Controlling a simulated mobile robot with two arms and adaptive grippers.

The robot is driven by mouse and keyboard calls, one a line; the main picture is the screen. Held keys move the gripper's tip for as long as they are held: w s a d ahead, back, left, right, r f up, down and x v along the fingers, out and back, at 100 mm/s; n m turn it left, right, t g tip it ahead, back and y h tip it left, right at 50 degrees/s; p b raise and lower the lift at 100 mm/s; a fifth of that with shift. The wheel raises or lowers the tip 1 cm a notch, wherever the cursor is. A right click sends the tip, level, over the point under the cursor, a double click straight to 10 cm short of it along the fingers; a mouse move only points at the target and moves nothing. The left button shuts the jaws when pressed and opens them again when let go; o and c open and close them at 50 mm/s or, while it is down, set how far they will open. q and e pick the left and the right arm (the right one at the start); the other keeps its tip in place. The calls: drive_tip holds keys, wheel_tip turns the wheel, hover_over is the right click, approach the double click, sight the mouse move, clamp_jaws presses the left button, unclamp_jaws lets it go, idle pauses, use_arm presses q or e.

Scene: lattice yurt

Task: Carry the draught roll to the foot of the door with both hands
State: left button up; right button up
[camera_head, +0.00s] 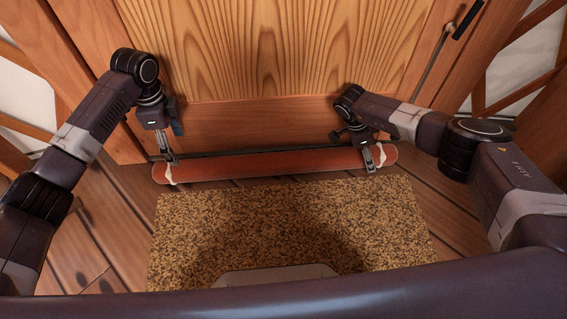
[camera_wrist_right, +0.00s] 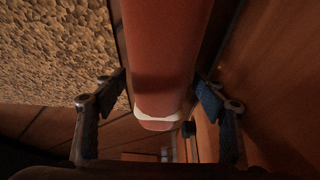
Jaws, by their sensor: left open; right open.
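The draught roll (camera_head: 270,164) is a long red-brown roll with a pale band near each end. In the head view it lies along the foot of the wooden door (camera_head: 280,60), on the floor. My left gripper (camera_head: 169,160) is at the roll's left end, by the pale band. My right gripper (camera_head: 369,160) is at its right end. In the right wrist view the roll (camera_wrist_right: 165,60) runs between the two open fingers of the right gripper (camera_wrist_right: 163,105), with gaps on both sides. The left fingertips are small and partly hidden by the hand.
A speckled brown mat (camera_head: 290,225) lies on the plank floor just in front of the roll. The door frame (camera_head: 75,70) stands at the left. A long metal door handle (camera_head: 435,60) is at the upper right. Bare planks (camera_head: 110,215) show left of the mat.

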drive_tip(key=shift+a+r, duration=0.15)
drive_tip(key=shift+r, duration=0.2)
drive_tip(key=v, duration=1.1)
drive_tip(key=shift+a+r, duration=0.1)
